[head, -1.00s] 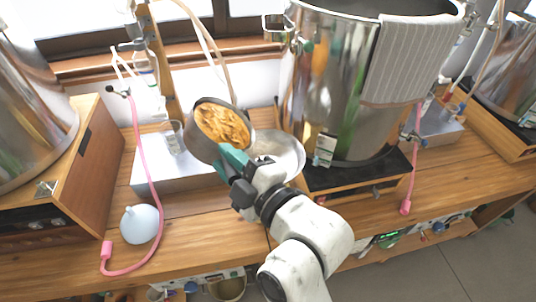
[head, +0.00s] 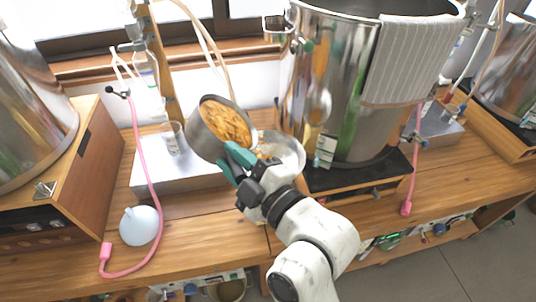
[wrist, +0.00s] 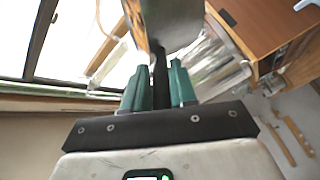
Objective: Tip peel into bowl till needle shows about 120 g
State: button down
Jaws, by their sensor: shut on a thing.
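My gripper (head: 238,164) is shut on a round metal container (head: 205,137) full of orange peel (head: 226,122). The container is tilted to the right, its open mouth toward the bowl. The steel bowl (head: 291,152) stands just right of it, partly hidden behind the gripper and container. Some orange bits show in the bowl. In the wrist view, the teal fingers (wrist: 160,88) close on a dark handle, with the container (wrist: 172,22) beyond, partly out of frame. No dial or needle can be made out.
A large steel vessel (head: 345,120) with a striped cloth (head: 412,60) stands right of the bowl. A metal box (head: 150,178) with a small glass (head: 172,138) is at left. A pink tube (head: 142,150) and a pale blue bulb (head: 140,226) lie in front.

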jog(key=shift+d+r+m, duration=0.25)
jog(key=shift+d+m, duration=0.05)
dwell(0.6)
jog(key=shift+w+d+f+m+t+y+b, duration=0.15)
jog(key=shift+d+f+m+t+y+b, duration=0.15)
jog(key=shift+d+f+m+t+b, duration=0.35)
jog(key=shift+w+d+f+m+t+y+b, duration=0.1)
jog(key=shift+d+f+m+t+y+b, duration=0.25)
jog(key=shift+m, duration=0.6)
dwell(3.1)
jog(key=a+r+n+g+p, duration=0.1)
jog(key=a+r+n+p, duration=0.1)
jog(key=r+n+p, duration=0.1)
jog(key=shift+s+a+r+g+h, duration=0.1)
jog(key=shift+s+a+g+h, duration=0.1)
jog(key=shift+g+h, duration=0.2)
jog(key=shift+s+a+f+n+g+h+b, duration=0.15)
jog(key=shift+a+f+n+g+h+b, duration=0.25)
jog(key=shift+f+n, duration=0.45)
jog(key=shift+a+f, duration=0.15)
jog(key=shift+f, duration=0.05)
jog(key=s+a+f+n+g+h+p, duration=0.1)
jog(key=a+f+n+h+p, duration=0.2)
jog(key=a, duration=0.5)
jog(key=shift+s+n+g+h+p, duration=0.3)
jog(key=shift+n+h+p, duration=0.5)
jog(key=shift+p, duration=0.85)
